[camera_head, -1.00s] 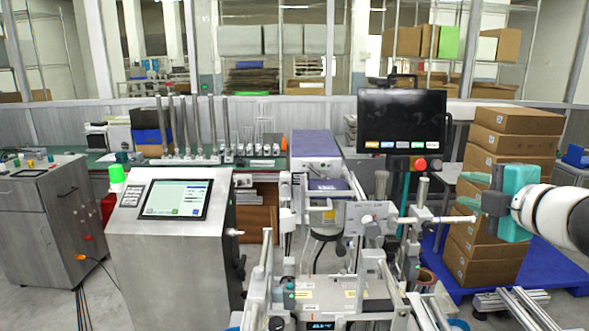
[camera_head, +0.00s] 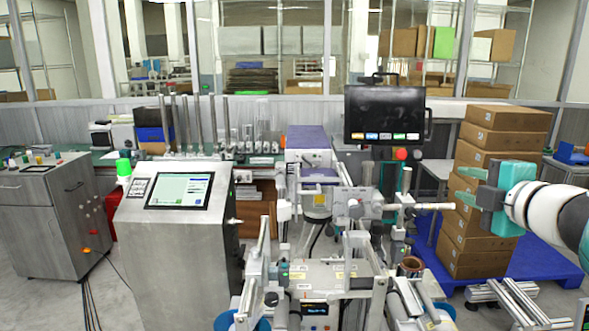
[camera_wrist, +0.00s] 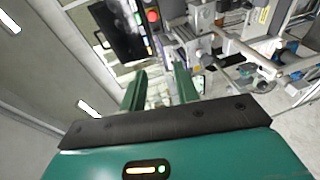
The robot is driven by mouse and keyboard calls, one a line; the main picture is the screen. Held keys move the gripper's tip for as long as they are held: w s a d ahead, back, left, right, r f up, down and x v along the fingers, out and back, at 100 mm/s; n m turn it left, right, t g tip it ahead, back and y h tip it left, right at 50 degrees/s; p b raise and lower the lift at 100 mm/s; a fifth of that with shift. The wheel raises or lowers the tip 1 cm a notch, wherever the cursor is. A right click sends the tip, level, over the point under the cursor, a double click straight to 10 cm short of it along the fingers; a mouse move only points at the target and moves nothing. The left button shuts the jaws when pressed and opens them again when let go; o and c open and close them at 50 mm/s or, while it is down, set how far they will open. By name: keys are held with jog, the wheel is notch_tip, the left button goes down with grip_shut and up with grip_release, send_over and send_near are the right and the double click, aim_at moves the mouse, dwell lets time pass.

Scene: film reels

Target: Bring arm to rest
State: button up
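The film machine (camera_head: 335,275) stands at the lower middle of the head view, with white rollers and rods. A brown reel (camera_head: 411,266) sits at its right side. Part of a blue reel or disc (camera_head: 228,321) shows at the bottom edge.
A black monitor (camera_head: 385,113) stands above the machine, with a red button below it. A steel console (camera_head: 172,245) with a screen is at the left. Brown cartons (camera_head: 482,245) are stacked on a blue pallet (camera_head: 545,262) at the right. Open floor lies between console and cabinet.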

jog(key=s+a+f+m+g+h, duration=0.1)
jog(key=s+a+f+m+g, duration=0.2)
jog(key=s+a+f+m, duration=0.2)
jog(key=s+a+f+m+g+h, duration=0.1)
jog(key=s+a+f+m+g, duration=0.2)
jog(key=f, duration=0.7)
jog(key=s+a+f+m+g, duration=0.4)
jog(key=s+a+f+m, duration=0.3)
jog(key=s+m, duration=0.3)
jog(key=shift+a+f+m+h, duration=0.2)
jog(key=shift+f+m+h, duration=0.2)
jog(key=shift+f+m, duration=0.35)
